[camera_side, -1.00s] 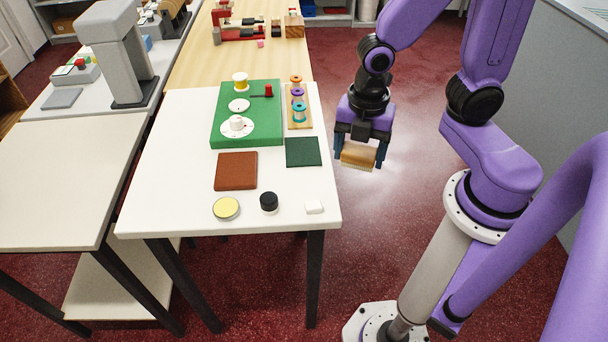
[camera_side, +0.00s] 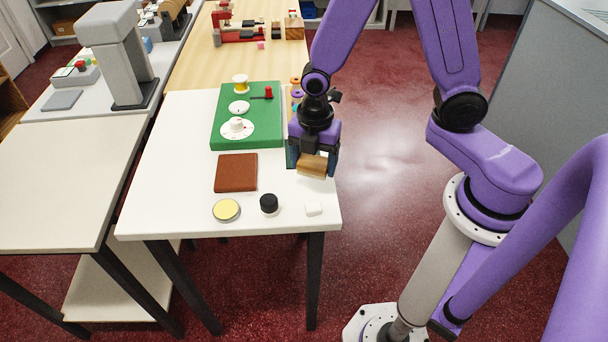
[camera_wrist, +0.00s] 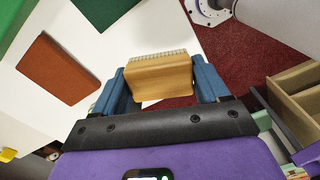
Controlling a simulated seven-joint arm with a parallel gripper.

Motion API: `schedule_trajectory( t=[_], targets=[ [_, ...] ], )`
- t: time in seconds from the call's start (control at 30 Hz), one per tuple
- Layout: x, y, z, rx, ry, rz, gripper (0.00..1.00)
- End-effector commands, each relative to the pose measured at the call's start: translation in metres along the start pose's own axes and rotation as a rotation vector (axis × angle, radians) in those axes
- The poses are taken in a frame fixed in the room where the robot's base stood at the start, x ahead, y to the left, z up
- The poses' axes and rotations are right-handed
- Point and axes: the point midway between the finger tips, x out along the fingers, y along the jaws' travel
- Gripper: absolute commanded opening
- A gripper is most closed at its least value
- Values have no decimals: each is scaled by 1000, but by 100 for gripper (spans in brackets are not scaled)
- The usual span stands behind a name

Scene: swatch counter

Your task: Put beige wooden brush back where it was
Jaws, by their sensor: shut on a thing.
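The beige wooden brush (camera_side: 312,165) is held between the fingers of my gripper (camera_side: 312,160) in the side view. My gripper is shut on it, above the right edge of the white table (camera_side: 190,185). In the wrist view, the brush (camera_wrist: 160,78) sits between the two blue fingers of my gripper (camera_wrist: 160,84), its bristles facing away from the palm. The dark green square (camera_wrist: 103,8) shows at the top of the wrist view; in the side view my gripper mostly hides it.
A brown-red square (camera_side: 236,172) lies left of my gripper. A green board (camera_side: 247,130) with knobs lies behind. My gripper partly hides the spools (camera_side: 296,93).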

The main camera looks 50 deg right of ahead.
Motion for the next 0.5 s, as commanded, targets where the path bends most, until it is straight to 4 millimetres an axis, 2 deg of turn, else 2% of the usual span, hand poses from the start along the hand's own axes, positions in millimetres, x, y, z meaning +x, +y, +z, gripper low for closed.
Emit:
schedule_trajectory(
  t=[0.2, 0.37, 0.5],
  targets=[
    [18, 15, 2, 0, 0, -2, 46],
    [24, 19, 2, 0, 0, -1, 46],
    [39, 22, 3, 0, -1, -5, 46]
  ],
)
